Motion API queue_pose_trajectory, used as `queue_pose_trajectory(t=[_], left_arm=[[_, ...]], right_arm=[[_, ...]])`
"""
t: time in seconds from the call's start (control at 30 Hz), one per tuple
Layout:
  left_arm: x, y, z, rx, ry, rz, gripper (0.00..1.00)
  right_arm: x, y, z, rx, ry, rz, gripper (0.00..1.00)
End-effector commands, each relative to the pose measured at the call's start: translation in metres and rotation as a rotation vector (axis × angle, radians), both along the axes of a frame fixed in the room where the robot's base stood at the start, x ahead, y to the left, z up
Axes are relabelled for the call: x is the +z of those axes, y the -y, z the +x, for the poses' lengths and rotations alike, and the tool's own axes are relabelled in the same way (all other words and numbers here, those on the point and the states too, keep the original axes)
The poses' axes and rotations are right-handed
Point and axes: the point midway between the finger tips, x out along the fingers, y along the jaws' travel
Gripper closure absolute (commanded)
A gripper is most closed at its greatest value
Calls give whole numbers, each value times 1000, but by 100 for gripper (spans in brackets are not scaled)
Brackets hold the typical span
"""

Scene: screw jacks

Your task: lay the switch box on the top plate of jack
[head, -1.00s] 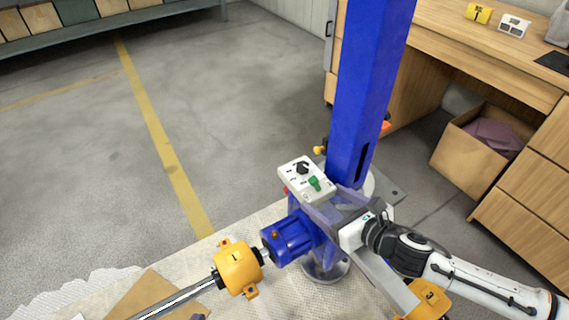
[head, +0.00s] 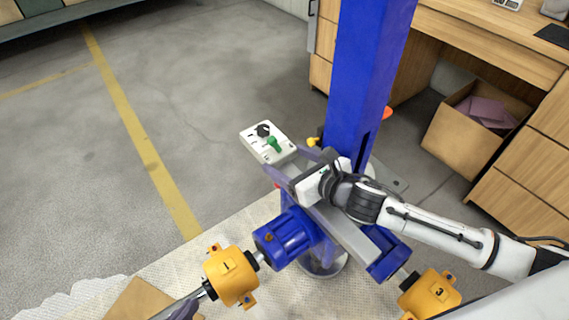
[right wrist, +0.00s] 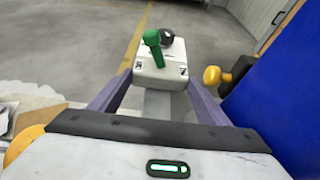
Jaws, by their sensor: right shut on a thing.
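The switch box (head: 262,136) is white, with a black knob and a green lever on its face. My right gripper (head: 282,160) is shut on its near end and holds it raised, left of the blue column (head: 362,75). In the right wrist view the box (right wrist: 160,72) sits between the two purple fingers (right wrist: 150,88). Below are a blue motor-like body (head: 287,238), a grey bar (head: 345,232) and yellow housings marked 1 (head: 231,275) and 3 (head: 430,294). I cannot tell which part is the jack's top plate.
A yellow knob (head: 314,143) sticks out beside the column. A wooden desk (head: 470,45) and an open cardboard box (head: 470,125) stand at the right. A pale mat (head: 190,262) lies under the machinery. The floor at the left is clear.

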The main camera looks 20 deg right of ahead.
Motion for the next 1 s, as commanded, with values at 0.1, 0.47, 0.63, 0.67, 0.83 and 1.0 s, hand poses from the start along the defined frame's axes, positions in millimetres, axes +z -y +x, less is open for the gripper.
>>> queue_pose_trajectory(t=[0.1,0.47,0.63,0.67,0.83,1.0], left_arm=[[-8,6,4,-29,-18,3,100],[-9,10,3,-53,-40,7,100],[-10,10,4,-53,-40,7,100],[-10,10,3,-53,-40,7,100],[-10,10,3,-53,-40,7,100],[-8,10,4,-52,-38,7,100]], right_arm=[[-9,-1,0,3,4,3,84],[-10,-2,1,5,5,2,84],[-16,-1,-1,3,-5,-1,28],[-16,-1,-1,3,-5,-1,23],[-16,-1,-1,3,-5,-1,22],[-14,-1,-2,3,-5,-1,22]])
